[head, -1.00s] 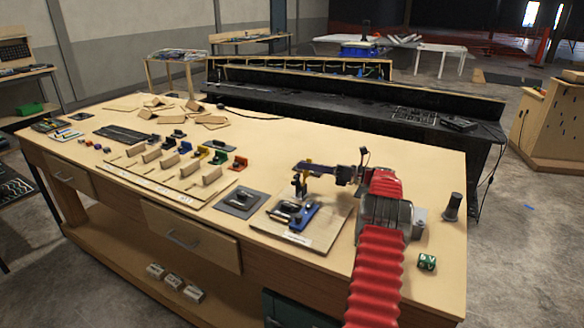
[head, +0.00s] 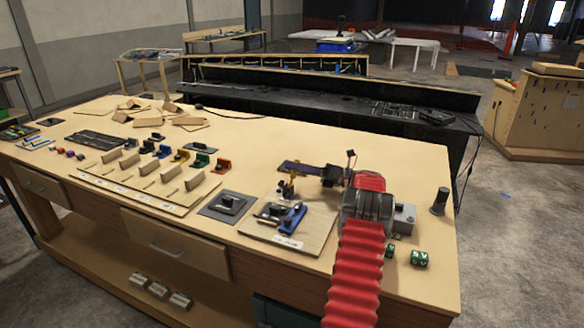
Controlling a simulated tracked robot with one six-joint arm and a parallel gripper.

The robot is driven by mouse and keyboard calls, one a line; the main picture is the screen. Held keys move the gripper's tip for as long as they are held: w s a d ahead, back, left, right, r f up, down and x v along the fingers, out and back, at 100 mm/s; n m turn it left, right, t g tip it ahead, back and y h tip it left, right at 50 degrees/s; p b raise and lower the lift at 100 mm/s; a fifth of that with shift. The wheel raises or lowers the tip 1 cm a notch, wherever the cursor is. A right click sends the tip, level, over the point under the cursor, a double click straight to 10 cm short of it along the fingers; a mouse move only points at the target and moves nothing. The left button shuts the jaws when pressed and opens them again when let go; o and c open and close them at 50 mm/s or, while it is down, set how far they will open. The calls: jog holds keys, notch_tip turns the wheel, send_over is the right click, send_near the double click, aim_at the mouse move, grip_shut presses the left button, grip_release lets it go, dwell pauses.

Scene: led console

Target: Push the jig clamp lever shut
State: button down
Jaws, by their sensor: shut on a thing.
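The jig clamp (head: 294,218), with blue and metallic parts, sits on a light wooden board (head: 306,236) near the front right of the bench. Its lever is too small to make out, so I cannot tell its angle. My arm reaches in from the right. My gripper (head: 288,192) is at the left end of the arm, close above the back of the clamp, beside an upright yellow part. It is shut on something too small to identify. I cannot tell whether it touches the lever.
A grey plate with a dark block (head: 229,204) lies left of the board. Further left is a wooden fixture (head: 140,190) with several coloured pieces. Green dice-like blocks (head: 419,258) and a dark cylinder (head: 440,201) stand right of my arm.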

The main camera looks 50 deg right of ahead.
jog(key=shift+s+d, duration=0.1)
jog(key=shift+d, duration=0.1)
jog(key=c, duration=2)
grip_release()
jog(key=shift+a, duration=0.1)
jog(key=shift+r, duration=0.15)
notch_tip(320, 180, up, 10)
jog(key=shift+f, duration=0.2)
